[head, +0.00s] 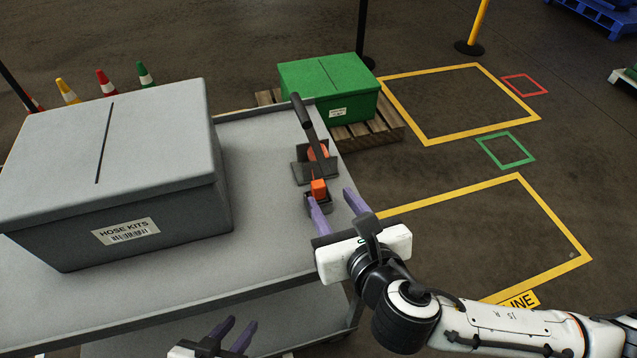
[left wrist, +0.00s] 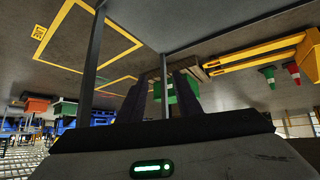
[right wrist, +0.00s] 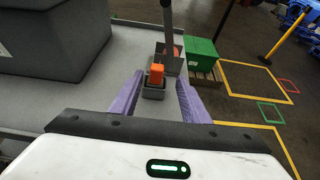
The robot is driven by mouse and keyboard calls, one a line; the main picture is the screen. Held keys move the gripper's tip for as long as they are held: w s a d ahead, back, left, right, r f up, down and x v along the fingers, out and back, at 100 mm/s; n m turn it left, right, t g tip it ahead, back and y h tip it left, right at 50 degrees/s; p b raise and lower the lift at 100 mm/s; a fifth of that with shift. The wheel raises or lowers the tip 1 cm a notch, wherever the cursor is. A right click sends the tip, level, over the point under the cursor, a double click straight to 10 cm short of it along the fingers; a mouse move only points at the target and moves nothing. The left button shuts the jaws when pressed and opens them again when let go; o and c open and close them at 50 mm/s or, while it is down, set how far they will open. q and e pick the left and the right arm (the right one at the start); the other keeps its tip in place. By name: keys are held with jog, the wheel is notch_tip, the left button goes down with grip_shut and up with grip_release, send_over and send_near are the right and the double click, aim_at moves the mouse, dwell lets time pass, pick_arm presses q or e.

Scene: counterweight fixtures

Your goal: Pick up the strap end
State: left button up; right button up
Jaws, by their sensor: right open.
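The orange strap end (head: 319,187) stands upright in a small dark holder (head: 313,204) near the right edge of the grey cart top. In the right wrist view the strap end (right wrist: 156,73) shows ahead, between the lines of the two purple fingers. My right gripper (head: 330,196) is open and empty, just in front of and slightly right of the strap end; I cannot tell whether it touches. My left gripper (head: 243,321) is low at the cart's front edge, fingers apart, away from the strap end. In the left wrist view its fingers (left wrist: 160,95) hold nothing.
A dark lever ratchet (head: 307,150) stands right behind the strap end. A large grey box labelled hose kits (head: 110,170) fills the cart's left. A green box (head: 330,85) sits on a pallet (head: 385,125) behind. Floor right of the cart is open.

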aim_at(320, 189)
jog(key=x, duration=0.7)
jog(key=shift+w+a+f, duration=0.15)
jog(key=shift+a, duration=0.2)
grip_shut()
